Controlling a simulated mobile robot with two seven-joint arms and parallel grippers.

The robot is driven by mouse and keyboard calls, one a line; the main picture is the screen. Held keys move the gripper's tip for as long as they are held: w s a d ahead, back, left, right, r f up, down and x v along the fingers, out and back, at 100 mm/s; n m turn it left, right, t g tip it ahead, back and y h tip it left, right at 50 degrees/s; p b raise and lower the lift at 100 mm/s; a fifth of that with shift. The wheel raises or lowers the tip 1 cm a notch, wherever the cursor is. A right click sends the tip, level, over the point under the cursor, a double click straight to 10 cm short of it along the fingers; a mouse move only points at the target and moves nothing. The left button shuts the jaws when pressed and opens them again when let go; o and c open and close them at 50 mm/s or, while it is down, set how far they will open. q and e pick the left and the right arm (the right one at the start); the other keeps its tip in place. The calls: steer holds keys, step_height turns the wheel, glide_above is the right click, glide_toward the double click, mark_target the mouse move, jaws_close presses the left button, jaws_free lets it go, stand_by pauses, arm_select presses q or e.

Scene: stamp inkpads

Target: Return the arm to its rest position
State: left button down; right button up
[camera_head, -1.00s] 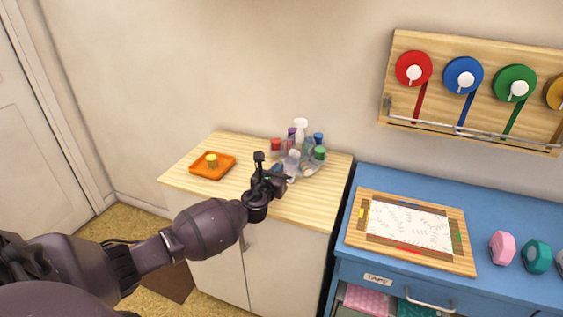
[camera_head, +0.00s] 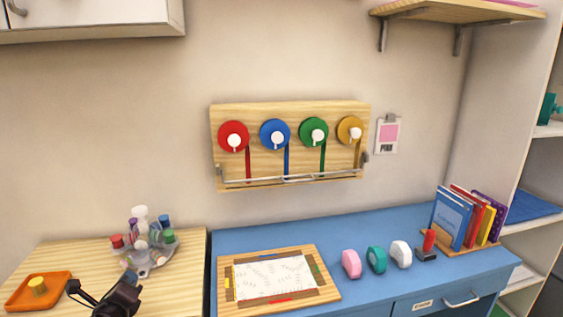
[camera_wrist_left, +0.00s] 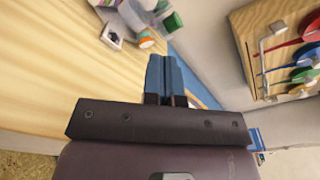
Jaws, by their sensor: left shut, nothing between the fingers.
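My left gripper (camera_head: 82,294) shows at the lower left of the head view, over the wooden cabinet top (camera_head: 55,262). It is in front of the bottle tray and to the right of the orange tray. In the left wrist view its blue-grey fingers (camera_wrist_left: 167,76) are together with nothing between them, above the pale wood surface. Most of the left arm is below the head view's edge. My right gripper is in neither view.
An orange tray (camera_head: 17,296) with a yellow-topped piece and a grey tray (camera_head: 158,268) of bottles stand on the wooden top. The blue desk (camera_head: 395,285) holds a framed board (camera_head: 232,303), several tape dispensers and books. Tape rolls hang on a wall rack (camera_head: 219,128).

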arm_select(q)
steer(key=s+d+n, duration=0.1)
steer(key=n, duration=0.1)
steer(key=d+f+n+h, duration=0.1)
steer(key=d+n, duration=0.1)
steer(key=s+d+n, duration=0.1)
steer(key=n, duration=0.1)
steer(key=shift+s+d+f+g+h, duration=0.2)
steer(key=shift+s+f+g+h, duration=0.1)
steer(key=shift+f+g, duration=0.1)
steer(key=s+d+f+n+g, duration=0.1)
steer(key=s+f+n, duration=0.4)
steer(key=s, duration=0.5)
steer(key=s+d+f+n+g, duration=0.2)
steer(key=s+d+f+n, duration=0.2)
steer(key=s+n, duration=0.3)
steer(key=s+d+f+n+g+h, duration=0.1)
steer(key=s+f+n, duration=0.4)
steer(key=s, duration=0.9)
steer(key=shift+s+d+f+n+g, duration=0.4)
steer(key=shift+d+n+g, duration=0.3)
steer(key=shift+n, duration=0.1)
steer(key=shift+w, duration=0.1)
